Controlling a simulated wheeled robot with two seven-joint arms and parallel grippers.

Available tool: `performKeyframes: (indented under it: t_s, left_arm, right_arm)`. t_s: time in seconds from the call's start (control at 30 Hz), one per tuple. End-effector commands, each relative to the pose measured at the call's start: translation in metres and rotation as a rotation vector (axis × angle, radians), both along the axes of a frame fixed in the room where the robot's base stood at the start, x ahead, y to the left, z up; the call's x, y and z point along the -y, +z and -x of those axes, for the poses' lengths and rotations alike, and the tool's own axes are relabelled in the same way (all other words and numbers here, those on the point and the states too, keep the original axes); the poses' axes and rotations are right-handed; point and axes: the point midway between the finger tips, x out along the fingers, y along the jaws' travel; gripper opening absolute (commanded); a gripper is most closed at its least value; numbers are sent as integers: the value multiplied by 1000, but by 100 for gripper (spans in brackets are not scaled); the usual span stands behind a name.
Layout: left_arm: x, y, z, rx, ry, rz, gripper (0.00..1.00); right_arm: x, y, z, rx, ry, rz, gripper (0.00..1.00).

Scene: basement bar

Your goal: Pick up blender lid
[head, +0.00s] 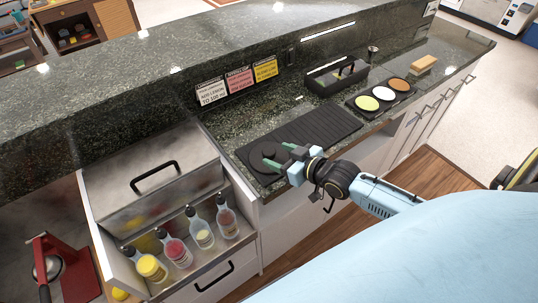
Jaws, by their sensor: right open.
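The blender lid (264,152) looks like a dark round disc. It lies at the left end of a black ribbed mat (328,124) on the lower stone counter. My right gripper (281,157), with green fingers, is open over the lid's right side. The fingers hide part of the lid, and I cannot tell whether they touch it. My left gripper is not in view.
A steel bin (150,205) with a handle and several bottles (178,250) stand left of the mat. A black caddy (335,78) and a tray of coloured bowls (405,108) stand to the right. A raised stone ledge (240,55) runs behind.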

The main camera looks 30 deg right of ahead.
Motion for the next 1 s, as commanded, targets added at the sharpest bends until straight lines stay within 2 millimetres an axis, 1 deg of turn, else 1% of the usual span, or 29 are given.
performKeyframes:
  t_s: [0.2, 0.33, 0.47, 0.67, 0.77, 1.0]
  left_arm:
    - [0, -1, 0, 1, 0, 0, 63]
    - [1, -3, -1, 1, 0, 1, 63]
    - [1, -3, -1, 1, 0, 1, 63]
    - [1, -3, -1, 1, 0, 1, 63]
    - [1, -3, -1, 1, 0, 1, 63]
    - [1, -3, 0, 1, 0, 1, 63]
  right_arm:
    - [-4, -4, -28, 3, 0, -2, 61]
    - [-8, -11, -41, 1, 0, -1, 61]
    - [-9, -13, -47, 0, 0, 0, 61]
    - [-9, -13, -47, 0, 0, 0, 61]
    - [-9, -13, -47, 0, 0, 0, 49]
    - [-9, -13, -46, 0, 0, 0, 17]
